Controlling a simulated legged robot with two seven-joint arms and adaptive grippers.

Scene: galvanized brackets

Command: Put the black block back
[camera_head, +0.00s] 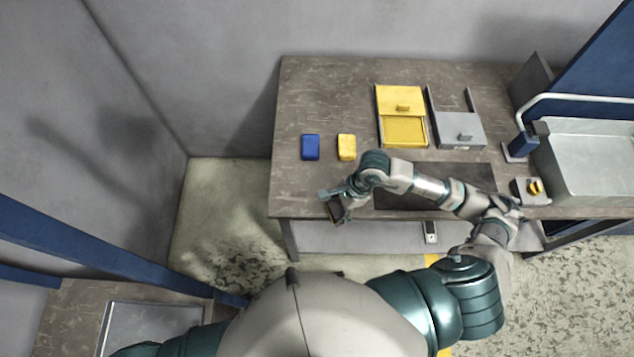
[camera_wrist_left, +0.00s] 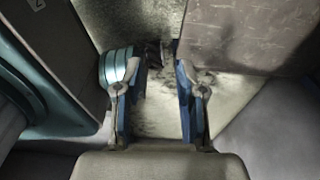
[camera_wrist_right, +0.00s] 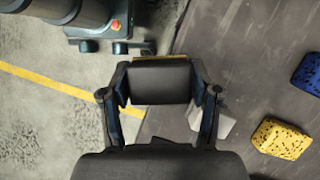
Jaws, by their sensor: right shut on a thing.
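My right gripper (camera_head: 336,203) is over the front left edge of the brown worktable (camera_head: 300,190). In the right wrist view my right gripper (camera_wrist_right: 160,100) is shut on the black block (camera_wrist_right: 160,80), which spans the gap between its fingers. A thin tan strip shows along the block's far edge. In the head view the block is too small and dark to tell apart clearly. My left gripper (camera_wrist_left: 158,105) shows only in the left wrist view. Its fingers are apart with nothing between them.
A dark panel (camera_head: 400,200) lies partly under my arm. A metal sink (camera_head: 590,160) stands right.

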